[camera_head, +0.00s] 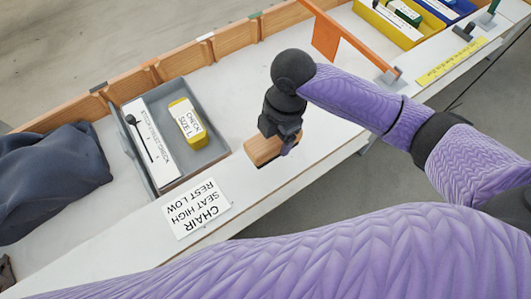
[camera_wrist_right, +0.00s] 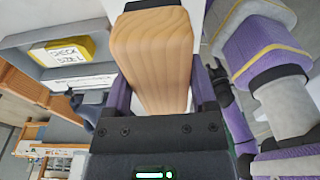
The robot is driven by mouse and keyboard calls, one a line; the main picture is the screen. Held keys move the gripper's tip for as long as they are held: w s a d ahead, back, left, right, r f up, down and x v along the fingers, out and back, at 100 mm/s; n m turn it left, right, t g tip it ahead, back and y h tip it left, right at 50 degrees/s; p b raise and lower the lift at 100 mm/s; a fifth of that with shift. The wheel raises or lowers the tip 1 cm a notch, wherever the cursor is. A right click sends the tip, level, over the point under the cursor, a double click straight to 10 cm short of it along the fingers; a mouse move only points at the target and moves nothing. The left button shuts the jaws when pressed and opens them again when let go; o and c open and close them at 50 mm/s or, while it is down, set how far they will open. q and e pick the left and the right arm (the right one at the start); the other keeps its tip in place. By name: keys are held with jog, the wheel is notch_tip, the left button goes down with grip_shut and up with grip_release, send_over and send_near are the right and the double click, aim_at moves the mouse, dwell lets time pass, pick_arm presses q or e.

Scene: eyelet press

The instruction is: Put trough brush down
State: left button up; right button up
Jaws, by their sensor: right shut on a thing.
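The trough brush (camera_head: 264,149) shows as a pale wooden block with a dark strip along its lower edge. My right gripper (camera_head: 279,136) is shut on it, low over or at the white bench top, near the front edge. I cannot tell whether the brush touches the bench. In the right wrist view the brush's wooden body (camera_wrist_right: 155,50) fills the space between the fingers, with a dark part at its far end. My left gripper is not clearly seen in the head view.
A grey tray (camera_head: 187,88) with a yellow "CHECK SIZE L" block (camera_head: 187,122) and a dark rod stands left of the brush. A "CHAIR" card (camera_head: 197,208) lies in front. Dark cloth (camera_head: 55,175) is at far left. An orange frame (camera_head: 345,35) stands behind right. Bench around the brush is clear.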

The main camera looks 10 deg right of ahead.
aim_at(276, 151)
notch_tip(276, 151, down, 6)
jog(key=shift+r+b, duration=0.1)
jog(key=shift+b, duration=0.9)
jog(key=shift+f, duration=0.2)
jog(key=shift+r, duration=0.15)
jog(key=o, duration=1.1)
jog(key=r+p, duration=0.1)
jog(key=r, duration=0.3)
jog(key=r+p, duration=0.2)
jog(key=r, duration=0.1)
jog(key=d+r+p, duration=0.1)
jog(key=r, duration=0.3)
jog(key=shift+w+d+r+p, duration=0.1)
jog(key=shift+w+r+p, duration=0.15)
jog(key=shift+r+p, duration=0.1)
jog(key=shift+r, duration=0.2)
